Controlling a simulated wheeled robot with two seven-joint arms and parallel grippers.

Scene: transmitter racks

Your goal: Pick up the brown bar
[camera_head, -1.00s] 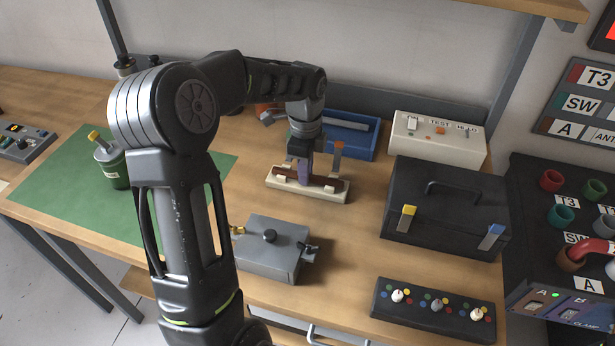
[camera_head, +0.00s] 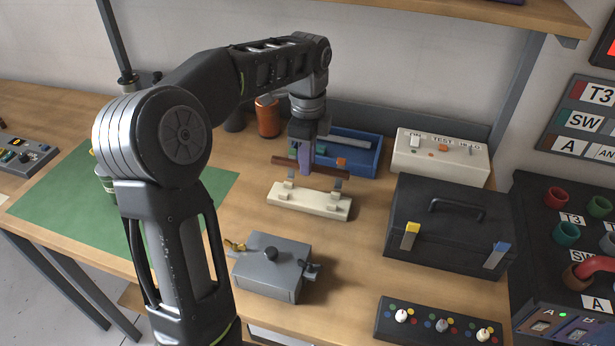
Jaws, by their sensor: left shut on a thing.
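The brown bar (camera_head: 328,173) is held level, a little above a cream cradle (camera_head: 309,202) on the wooden bench. My left gripper (camera_head: 306,162) comes down from above and is shut on the bar near its middle. The bar is clear of the cradle's upright holders, which stand empty below it. Small grey pieces show just under the bar near its ends; I cannot tell what they belong to. My right gripper is not in view.
A blue tray (camera_head: 366,158) lies close behind the bar, with a white test box (camera_head: 440,157) to its right. A black case (camera_head: 447,235) stands right of the cradle, and a grey box (camera_head: 271,268) in front. A green mat (camera_head: 53,204) lies left.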

